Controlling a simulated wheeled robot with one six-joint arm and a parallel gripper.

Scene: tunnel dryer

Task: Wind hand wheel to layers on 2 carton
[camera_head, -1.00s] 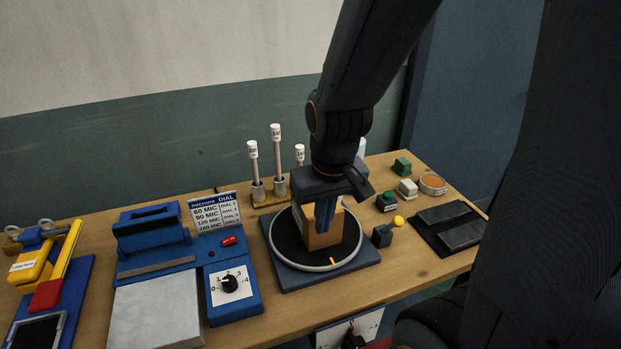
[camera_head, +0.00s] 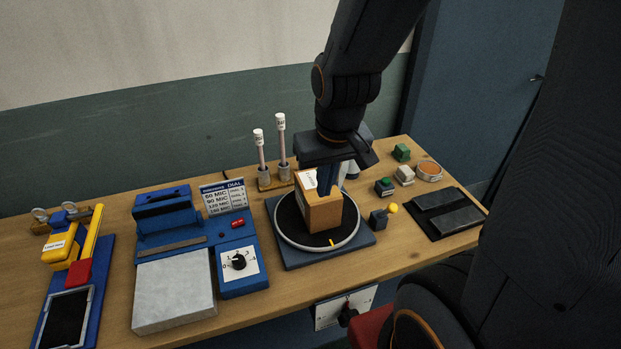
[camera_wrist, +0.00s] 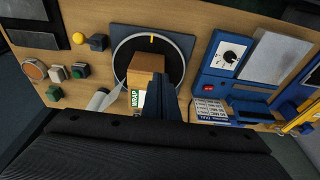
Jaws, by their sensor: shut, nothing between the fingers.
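In the wrist view the carton (camera_wrist: 146,63) shows a green and white label reading WRAP. My gripper (camera_head: 325,187) is shut and empty, just behind the carton's top in the head view. I cannot tell whether it touches the carton. In the wrist view my gripper (camera_wrist: 161,85) points down beside the carton. A small dark block with a yellow knob (camera_head: 393,208) sits right of the turntable. I cannot pick out a hand wheel for certain.
A blue unit with a dial (camera_head: 239,262) and a blue sealer (camera_head: 163,213) stand left. White-capped rods (camera_head: 281,135) stand behind. Green and white buttons (camera_head: 404,174) and a black two-pad plate (camera_head: 447,213) are right. A yellow tape tool (camera_head: 62,250) lies far left.

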